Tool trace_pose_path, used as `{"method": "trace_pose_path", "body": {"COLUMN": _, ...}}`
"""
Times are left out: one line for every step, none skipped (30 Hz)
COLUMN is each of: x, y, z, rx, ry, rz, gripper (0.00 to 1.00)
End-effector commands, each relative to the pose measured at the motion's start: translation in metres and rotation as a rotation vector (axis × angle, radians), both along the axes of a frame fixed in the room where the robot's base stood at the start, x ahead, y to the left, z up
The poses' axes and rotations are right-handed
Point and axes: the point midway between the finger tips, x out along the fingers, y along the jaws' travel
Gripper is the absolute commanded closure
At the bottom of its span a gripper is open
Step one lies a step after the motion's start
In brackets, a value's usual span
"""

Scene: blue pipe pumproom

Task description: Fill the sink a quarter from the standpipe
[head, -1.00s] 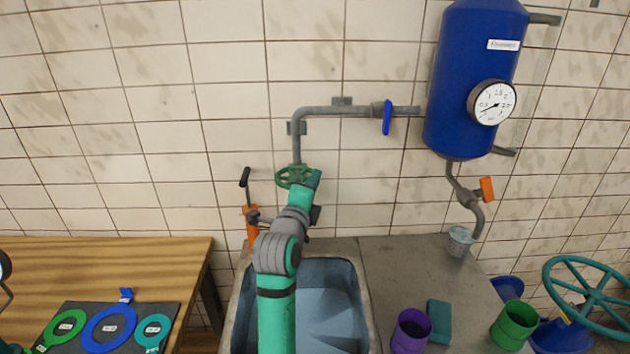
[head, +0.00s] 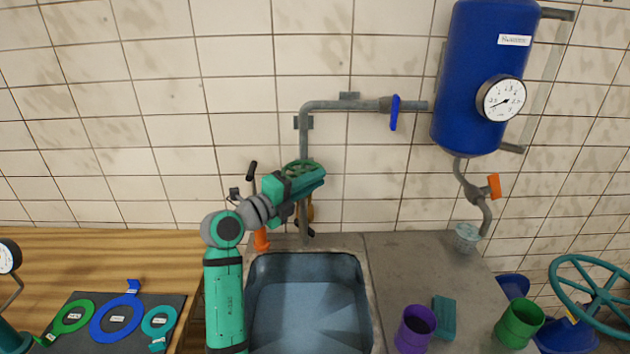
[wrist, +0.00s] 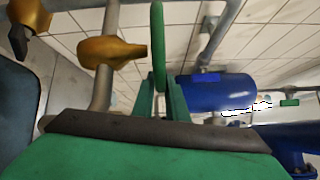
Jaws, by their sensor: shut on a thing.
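The grey standpipe (head: 304,145) runs down the tiled wall behind the sink (head: 308,300). Its green handwheel (head: 303,165) is partly hidden by my gripper (head: 312,178). The gripper reaches the wheel from the left and is shut on its rim. In the wrist view the wheel's rim (wrist: 158,45) stands edge-on between the fingers. A brass fitting (head: 309,212) sits on the pipe below the wheel and also shows in the wrist view (wrist: 110,52). The blue-grey basin is in plain view; I see no clear water line or stream.
A blue-handled valve (head: 394,113) leads to the blue tank (head: 482,80) with a gauge (head: 501,98).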

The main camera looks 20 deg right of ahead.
Motion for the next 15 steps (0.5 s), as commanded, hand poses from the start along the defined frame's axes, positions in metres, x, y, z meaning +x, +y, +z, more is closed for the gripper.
{"method": "trace_pose_path", "body": {"x": 0.0018, "y": 0.0036, "z": 0.0026, "rx": -0.002, "ry": -0.004, "rz": 0.004, "gripper": 1.00}}
{"method": "trace_pose_path", "body": {"x": 0.0017, "y": 0.0037, "z": 0.0027, "rx": -0.003, "ry": -0.005, "rz": 0.003, "gripper": 1.00}}
{"method": "trace_pose_path", "body": {"x": 0.0017, "y": 0.0039, "z": 0.0027, "rx": -0.003, "ry": -0.005, "rz": 0.002, "gripper": 1.00}}
{"method": "trace_pose_path", "body": {"x": 0.0017, "y": 0.0039, "z": 0.0028, "rx": -0.003, "ry": -0.005, "rz": 0.002, "gripper": 1.00}}
{"method": "trace_pose_path", "body": {"x": 0.0018, "y": 0.0040, "z": 0.0028, "rx": -0.003, "ry": -0.005, "rz": 0.002, "gripper": 1.00}}
{"method": "trace_pose_path", "body": {"x": 0.0017, "y": 0.0041, "z": 0.0028, "rx": -0.003, "ry": -0.005, "rz": 0.002, "gripper": 1.00}}
{"method": "trace_pose_path", "body": {"x": 0.0018, "y": 0.0041, "z": 0.0028, "rx": -0.003, "ry": -0.005, "rz": 0.002, "gripper": 1.00}}
{"method": "trace_pose_path", "body": {"x": 0.0018, "y": 0.0042, "z": 0.0028, "rx": -0.003, "ry": -0.005, "rz": 0.002, "gripper": 1.00}}
{"method": "trace_pose_path", "body": {"x": 0.0018, "y": 0.0042, "z": 0.0030, "rx": -0.003, "ry": -0.005, "rz": 0.003, "gripper": 1.00}}
{"method": "trace_pose_path", "body": {"x": 0.0019, "y": 0.0044, "z": 0.0030, "rx": -0.003, "ry": -0.005, "rz": 0.003, "gripper": 1.00}}
{"method": "trace_pose_path", "body": {"x": 0.0019, "y": 0.0044, "z": 0.0030, "rx": -0.003, "ry": -0.005, "rz": 0.003, "gripper": 1.00}}
{"method": "trace_pose_path", "body": {"x": 0.0020, "y": 0.0045, "z": 0.0031, "rx": -0.003, "ry": -0.005, "rz": 0.003, "gripper": 1.00}}
{"method": "trace_pose_path", "body": {"x": 0.0019, "y": 0.0046, "z": 0.0030, "rx": -0.003, "ry": -0.005, "rz": 0.003, "gripper": 0.82}}
{"method": "trace_pose_path", "body": {"x": 0.0019, "y": 0.0046, "z": 0.0031, "rx": -0.003, "ry": -0.005, "rz": 0.003, "gripper": 0.75}}
{"method": "trace_pose_path", "body": {"x": 0.0018, "y": 0.0043, "z": 0.0029, "rx": -0.003, "ry": -0.005, "rz": 0.003, "gripper": 0.69}}
